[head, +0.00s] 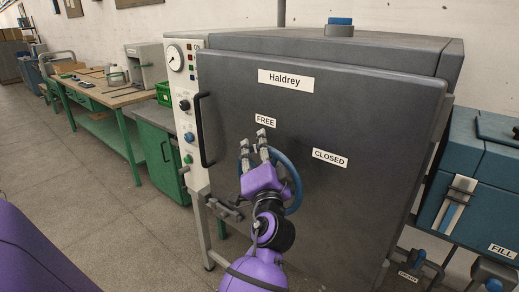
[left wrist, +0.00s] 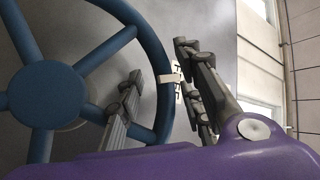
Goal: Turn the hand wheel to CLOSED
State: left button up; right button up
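The blue hand wheel (head: 294,182) is on the dark front door of the machine, partly hidden behind my left gripper (head: 253,141). In the left wrist view, the wheel's rim (left wrist: 152,45) runs between the two grey fingers of my left gripper (left wrist: 160,62). The fingers are apart, one on each side of the rim, with visible gaps. A cream tab (left wrist: 170,78) sits on the rim beside a partly hidden label. On the door, the FREE label (head: 266,121) is above the wheel and the CLOSED label (head: 330,158) is to its right. My right gripper is not seen.
A black door handle (head: 203,130) stands out left of the wheel. A white control panel (head: 185,120) with a gauge is on the machine's left edge. A blue unit (head: 470,185) marked FILL is at the right. A workbench (head: 108,95) stands at the left, with open floor before it.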

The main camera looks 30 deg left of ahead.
pick_arm(q)
grip_shut()
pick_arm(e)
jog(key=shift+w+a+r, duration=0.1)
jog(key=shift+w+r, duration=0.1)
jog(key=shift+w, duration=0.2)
